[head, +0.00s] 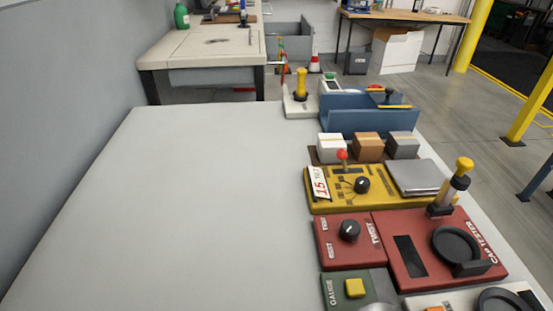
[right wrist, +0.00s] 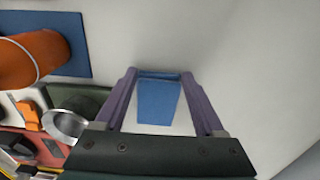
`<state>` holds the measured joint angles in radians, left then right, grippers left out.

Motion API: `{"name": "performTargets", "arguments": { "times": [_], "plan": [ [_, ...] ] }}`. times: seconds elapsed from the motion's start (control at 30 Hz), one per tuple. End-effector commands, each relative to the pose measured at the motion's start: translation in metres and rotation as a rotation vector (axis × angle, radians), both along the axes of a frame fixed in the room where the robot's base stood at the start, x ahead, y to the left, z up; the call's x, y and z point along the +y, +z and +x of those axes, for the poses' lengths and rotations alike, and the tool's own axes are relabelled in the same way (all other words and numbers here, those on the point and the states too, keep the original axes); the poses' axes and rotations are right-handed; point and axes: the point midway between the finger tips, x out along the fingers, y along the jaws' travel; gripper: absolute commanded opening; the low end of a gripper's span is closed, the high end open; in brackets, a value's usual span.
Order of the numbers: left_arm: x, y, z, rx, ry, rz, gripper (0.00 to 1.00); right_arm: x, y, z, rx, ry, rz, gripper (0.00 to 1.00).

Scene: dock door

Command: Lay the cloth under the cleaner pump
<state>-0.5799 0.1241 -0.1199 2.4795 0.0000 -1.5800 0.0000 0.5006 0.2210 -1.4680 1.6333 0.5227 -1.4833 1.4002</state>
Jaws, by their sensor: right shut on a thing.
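My right gripper (right wrist: 160,75) shows only in the right wrist view, its two purple-grey fingers shut on a folded blue piece (right wrist: 158,100), which looks like the cloth. The blue piece lies between the fingers, above a pale surface. No thing can be clearly told as the cleaner pump. An orange cylinder (right wrist: 32,58) with a pale ring is at the upper left of the right wrist view, over a flat blue square (right wrist: 72,30); it is cut off by the edge. My left gripper is in neither view.
The grey bench (head: 170,200) is bare on its left. A yellow panel (head: 335,195), red panels (head: 400,275) and a blue tray (head: 350,122) line its right side. A metal cup (right wrist: 66,123) is left of the right gripper. A wall (head: 60,110) borders the bench's left.

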Motion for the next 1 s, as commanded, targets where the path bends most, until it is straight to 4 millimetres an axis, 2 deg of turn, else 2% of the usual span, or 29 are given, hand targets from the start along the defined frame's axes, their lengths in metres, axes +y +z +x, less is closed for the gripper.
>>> {"name": "performTargets", "arguments": {
  "times": [0.07, 0.1, 0.33, 0.67, 0.77, 1.0],
  "plan": [
    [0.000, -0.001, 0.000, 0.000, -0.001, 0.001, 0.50, 0.000, -0.002, -0.001, 0.001, -0.001, 0.000, 0.18],
    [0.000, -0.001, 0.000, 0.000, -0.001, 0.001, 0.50, 0.000, -0.003, 0.000, 0.001, -0.001, 0.001, 0.72],
    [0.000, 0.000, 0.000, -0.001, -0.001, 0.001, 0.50, 0.000, -0.003, 0.000, 0.000, 0.000, 0.001, 0.98],
    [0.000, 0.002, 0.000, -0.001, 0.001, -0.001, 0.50, 0.000, 0.003, 0.000, -0.001, 0.001, 0.001, 1.00],
    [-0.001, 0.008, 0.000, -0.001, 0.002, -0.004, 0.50, 0.001, 0.018, 0.000, -0.001, 0.000, 0.003, 1.00],
    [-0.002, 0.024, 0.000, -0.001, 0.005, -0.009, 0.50, 0.001, 0.073, 0.000, -0.001, 0.000, 0.005, 1.00]
  ]
}}
